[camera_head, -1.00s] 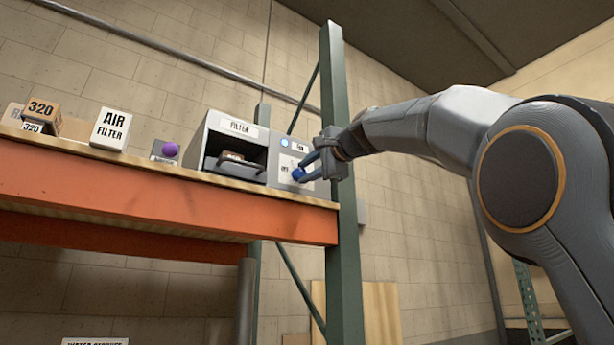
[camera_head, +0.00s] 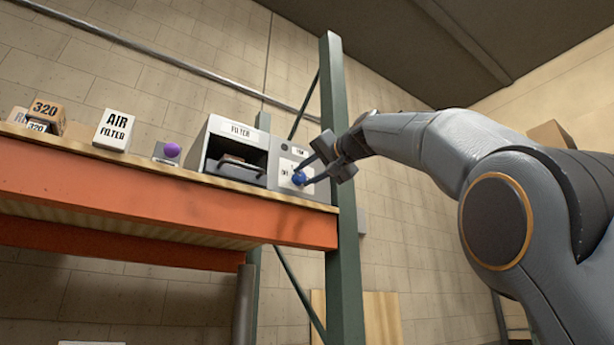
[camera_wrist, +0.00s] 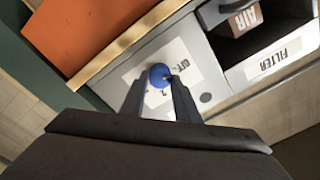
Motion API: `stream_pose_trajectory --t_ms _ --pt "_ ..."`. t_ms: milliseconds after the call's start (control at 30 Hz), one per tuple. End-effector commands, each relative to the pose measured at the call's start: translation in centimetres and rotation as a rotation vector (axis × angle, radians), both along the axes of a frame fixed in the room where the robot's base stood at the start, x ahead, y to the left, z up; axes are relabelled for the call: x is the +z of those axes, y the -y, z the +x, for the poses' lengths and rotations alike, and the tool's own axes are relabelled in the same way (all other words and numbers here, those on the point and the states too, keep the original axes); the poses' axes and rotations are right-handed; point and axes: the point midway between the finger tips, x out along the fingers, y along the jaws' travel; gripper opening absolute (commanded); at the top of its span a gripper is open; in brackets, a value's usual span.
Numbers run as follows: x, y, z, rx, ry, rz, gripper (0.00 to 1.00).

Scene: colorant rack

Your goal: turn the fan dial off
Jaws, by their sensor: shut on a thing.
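The blue fan dial (camera_head: 299,179) is on the white label of the fan panel (camera_head: 313,190), at the right of the filter unit. In the wrist view the dial (camera_wrist: 158,75) sits between my two fingertips, with the "OFF" lettering beside it upside down. My gripper (camera_head: 298,175) is shut on the dial, one finger on each side; it also shows in the wrist view (camera_wrist: 159,82). The round indicator (camera_wrist: 206,97) on the panel looks grey and unlit. The fingers partly cover the dial and label, so the dial's exact pointing is hard to read.
The filter unit (camera_head: 213,134) has an open slot with a filter inside. A green rack post (camera_head: 340,110) stands close to my gripper.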

Motion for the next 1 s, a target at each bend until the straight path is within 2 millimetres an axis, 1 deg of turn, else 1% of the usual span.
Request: stream_pose_trajectory --t_ms 567,600,667,700,1000 --pt "-0.14 -0.03 0.07 0.001 0.017 -0.032 0.06" --pt "-0.14 -0.02 0.06 0.001 0.017 -0.032 0.3" --pt "-0.12 -0.02 0.06 0.0 0.018 -0.031 0.4" --pt "-0.11 -0.02 0.05 0.0 0.018 -0.031 0.47" --pt "-0.04 0.03 -0.05 0.0 0.019 -0.03 0.47"
